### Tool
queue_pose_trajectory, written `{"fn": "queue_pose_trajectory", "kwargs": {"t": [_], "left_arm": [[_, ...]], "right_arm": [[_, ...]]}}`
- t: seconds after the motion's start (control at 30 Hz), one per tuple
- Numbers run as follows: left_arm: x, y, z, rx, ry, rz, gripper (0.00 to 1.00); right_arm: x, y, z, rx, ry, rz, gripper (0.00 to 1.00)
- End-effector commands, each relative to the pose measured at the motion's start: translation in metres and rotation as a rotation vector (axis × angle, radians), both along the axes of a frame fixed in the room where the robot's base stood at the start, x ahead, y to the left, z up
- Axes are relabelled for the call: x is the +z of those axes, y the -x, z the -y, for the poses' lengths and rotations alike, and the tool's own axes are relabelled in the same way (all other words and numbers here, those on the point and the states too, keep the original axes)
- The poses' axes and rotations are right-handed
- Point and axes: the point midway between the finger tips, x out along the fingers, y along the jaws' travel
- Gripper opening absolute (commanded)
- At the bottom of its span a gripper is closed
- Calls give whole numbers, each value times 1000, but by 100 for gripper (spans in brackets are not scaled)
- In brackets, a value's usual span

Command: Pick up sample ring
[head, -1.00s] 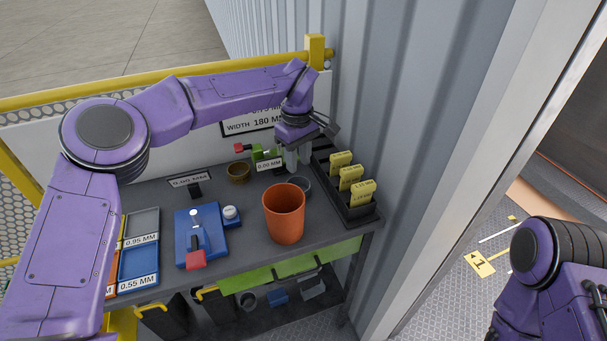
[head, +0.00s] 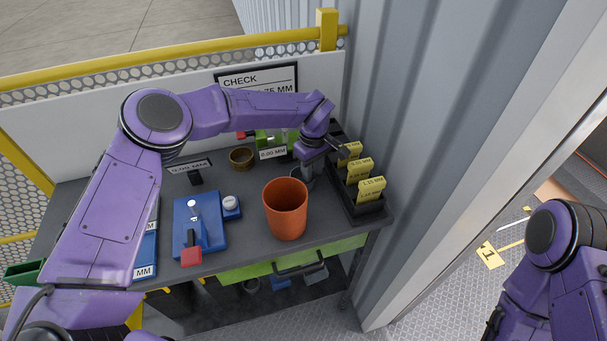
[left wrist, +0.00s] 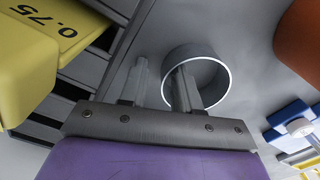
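A grey metal ring (head: 303,181) stands on the dark bench behind the orange cup, partly hidden by my left gripper (head: 309,172). In the left wrist view the ring (left wrist: 222,80) shows as a round, open-topped band with a bright rim. My left gripper (left wrist: 160,88) is open and points down at it. One finger appears over or inside the ring's opening and the other outside its wall; I cannot tell whether either touches. A brass-coloured ring (head: 241,158) sits farther left on the bench. My right gripper is out of view.
An orange cup (head: 286,210) stands close in front of the ring. A black rack (head: 361,210) with yellow gauge tags (head: 359,168) is just right of my left gripper. A blue fixture (head: 200,226) with a red handle sits left. A corrugated wall rises at right.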

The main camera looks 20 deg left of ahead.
Motion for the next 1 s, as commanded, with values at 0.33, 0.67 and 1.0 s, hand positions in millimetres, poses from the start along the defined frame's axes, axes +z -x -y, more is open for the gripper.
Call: {"fn": "queue_pose_trajectory", "kwargs": {"t": [0.33, 0.67, 1.0], "left_arm": [[-2, 0, 0, -3, -2, 0, 0], [1, 0, 0, -3, -2, 0, 0], [76, -1, 0, -2, -2, 2, 0]], "right_arm": [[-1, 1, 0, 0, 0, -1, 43], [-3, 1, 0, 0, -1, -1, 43], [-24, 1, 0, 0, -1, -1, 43]]}}
